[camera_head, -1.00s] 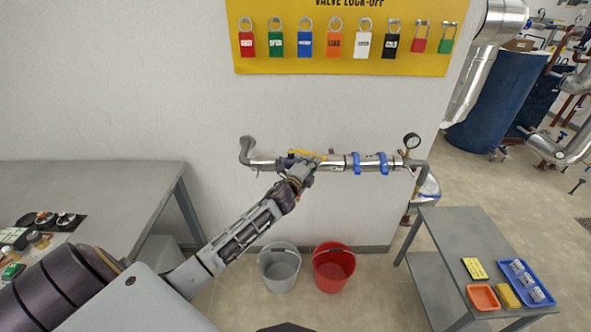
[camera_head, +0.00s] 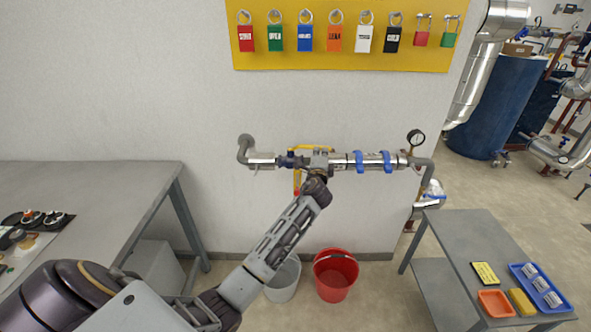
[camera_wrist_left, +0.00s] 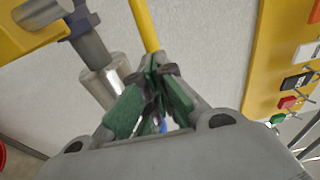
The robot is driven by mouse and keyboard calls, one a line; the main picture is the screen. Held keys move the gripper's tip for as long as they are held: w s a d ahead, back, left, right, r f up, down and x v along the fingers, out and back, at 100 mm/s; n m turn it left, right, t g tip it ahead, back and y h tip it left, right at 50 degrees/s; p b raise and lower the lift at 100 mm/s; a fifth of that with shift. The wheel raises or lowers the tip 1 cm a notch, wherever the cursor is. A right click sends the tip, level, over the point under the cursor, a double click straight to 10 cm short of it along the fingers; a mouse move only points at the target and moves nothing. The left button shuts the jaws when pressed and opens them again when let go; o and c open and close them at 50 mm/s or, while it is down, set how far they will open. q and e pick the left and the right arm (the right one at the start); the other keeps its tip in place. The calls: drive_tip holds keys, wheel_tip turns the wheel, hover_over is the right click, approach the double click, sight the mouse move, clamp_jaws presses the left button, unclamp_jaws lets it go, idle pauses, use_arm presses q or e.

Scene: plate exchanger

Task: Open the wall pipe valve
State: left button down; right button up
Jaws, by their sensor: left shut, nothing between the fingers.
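The wall pipe (camera_head: 343,162) runs level along the wall, with a blue valve body (camera_head: 289,160) towards its left end. A yellow bar (camera_head: 311,148) lies level along the pipe, and a yellow part (camera_head: 297,180) with a red tip hangs below the valve. The bar also shows in the left wrist view (camera_wrist_left: 144,24). My left gripper (camera_head: 321,160) is at the pipe, right of the valve body. In the left wrist view its green-padded fingers (camera_wrist_left: 154,68) are shut and empty, close to the end of the yellow bar. Contact cannot be told. My right gripper is not in view.
Blue clamps (camera_head: 372,161) and a gauge (camera_head: 416,137) sit further right on the pipe. The yellow lock board (camera_head: 345,62) hangs above. A grey bucket (camera_head: 283,280) and a red bucket (camera_head: 335,275) stand below. A grey table (camera_head: 90,185) is left, a small table (camera_head: 447,240) right.

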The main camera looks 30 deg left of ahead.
use_arm(q)
drive_tip(key=shift+w+a+n+y+b, duration=0.1)
drive_tip(key=shift+w+n+y+b, duration=0.25)
drive_tip(key=shift+w+b, duration=0.2)
drive_tip(key=shift+w+a, duration=0.1)
drive_tip(key=shift+w, duration=0.25)
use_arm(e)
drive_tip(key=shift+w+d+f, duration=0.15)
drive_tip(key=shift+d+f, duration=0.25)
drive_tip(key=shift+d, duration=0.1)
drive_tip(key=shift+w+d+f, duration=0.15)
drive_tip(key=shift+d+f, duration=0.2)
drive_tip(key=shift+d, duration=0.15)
use_arm(q)
drive_tip(key=shift+w+r, duration=0.15)
drive_tip(key=shift+r, duration=0.05)
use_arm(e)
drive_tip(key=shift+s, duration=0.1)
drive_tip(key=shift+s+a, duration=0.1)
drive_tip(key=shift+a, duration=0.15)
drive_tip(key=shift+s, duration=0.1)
